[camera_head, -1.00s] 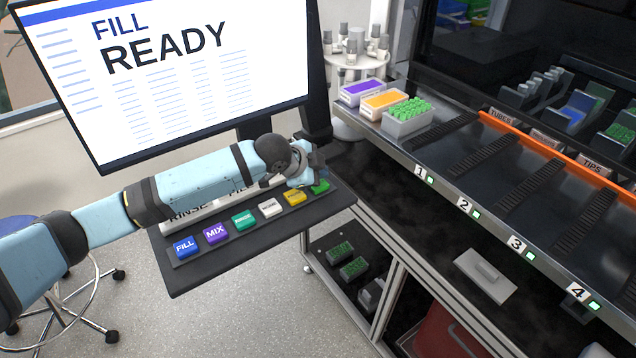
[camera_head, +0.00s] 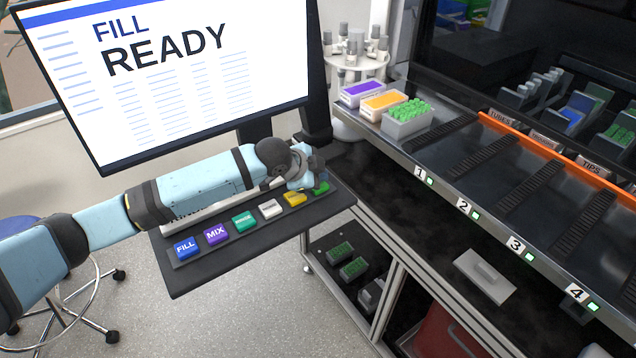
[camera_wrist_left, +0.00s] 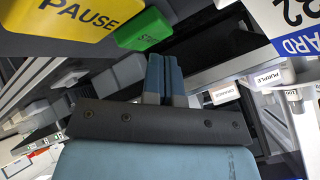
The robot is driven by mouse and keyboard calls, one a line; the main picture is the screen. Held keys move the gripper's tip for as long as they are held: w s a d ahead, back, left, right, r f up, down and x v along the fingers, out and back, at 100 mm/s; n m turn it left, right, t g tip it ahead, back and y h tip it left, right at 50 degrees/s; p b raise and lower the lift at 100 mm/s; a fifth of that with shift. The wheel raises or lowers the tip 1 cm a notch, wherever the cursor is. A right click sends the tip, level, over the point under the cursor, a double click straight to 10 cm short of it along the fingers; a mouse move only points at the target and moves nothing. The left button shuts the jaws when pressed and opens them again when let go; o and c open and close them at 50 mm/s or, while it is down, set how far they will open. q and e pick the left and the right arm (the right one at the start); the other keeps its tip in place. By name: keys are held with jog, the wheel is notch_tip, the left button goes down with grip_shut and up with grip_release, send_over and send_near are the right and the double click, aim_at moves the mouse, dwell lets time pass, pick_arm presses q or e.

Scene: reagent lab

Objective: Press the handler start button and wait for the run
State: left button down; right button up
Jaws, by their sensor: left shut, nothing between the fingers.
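The green start button (camera_head: 321,188) is at the right end of the button row, partly covered by my left gripper. It shows in the left wrist view as a green block marked START (camera_wrist_left: 143,30), beside the yellow PAUSE button (camera_wrist_left: 75,15). My left gripper (camera_head: 318,176) is shut and empty, its fingertips at the green button in the head view. In the wrist view the fingers (camera_wrist_left: 166,72) appear just beside the green block; I cannot tell whether they touch it. The monitor (camera_head: 180,75) reads FILL READY. My right gripper is not in view.
The button panel (camera_head: 250,240) also carries FILL (camera_head: 185,247), MIX (camera_head: 216,233) and other buttons. The handler deck (camera_head: 470,170) with numbered lanes and an orange rail is at right, with tube racks (camera_head: 408,120) at its left end. A stool (camera_head: 22,228) stands at lower left.

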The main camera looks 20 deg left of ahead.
pick_arm(q)
jog(key=shift+f, duration=0.65)
dwell(0.8)
jog(key=shift+r, duration=0.1)
jog(key=shift+r+p, duration=0.85)
jog(key=shift+p, duration=0.35)
notch_tip(320, 180, up, 5)
jog(key=p, duration=0.5)
jog(key=shift+f, duration=0.1)
